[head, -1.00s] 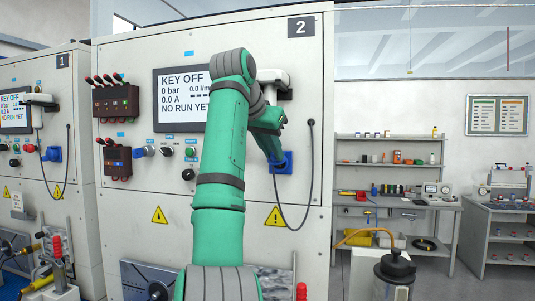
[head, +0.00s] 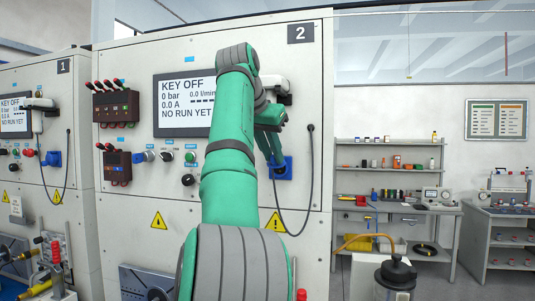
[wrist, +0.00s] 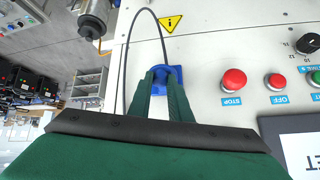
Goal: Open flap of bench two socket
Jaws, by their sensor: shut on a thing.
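The bench two socket (head: 284,170) is a blue box low on the right side of the bench two panel, under the arm in the head view. It also shows in the wrist view (wrist: 179,74), with its blue flap (wrist: 162,88) between my fingers. My gripper (wrist: 162,76) is shut on the flap, one green finger on each side of it. In the head view my gripper (head: 275,160) is at the socket, partly hidden by the arm. The fingers hide part of the flap, so I cannot tell how far it is open.
A dark cable (head: 311,170) loops beside the socket. A red stop button (wrist: 234,80) and a smaller red button (wrist: 275,82) are on the panel beside the gripper in the wrist view. A dark-lidded canister (head: 396,275) stands at the lower right.

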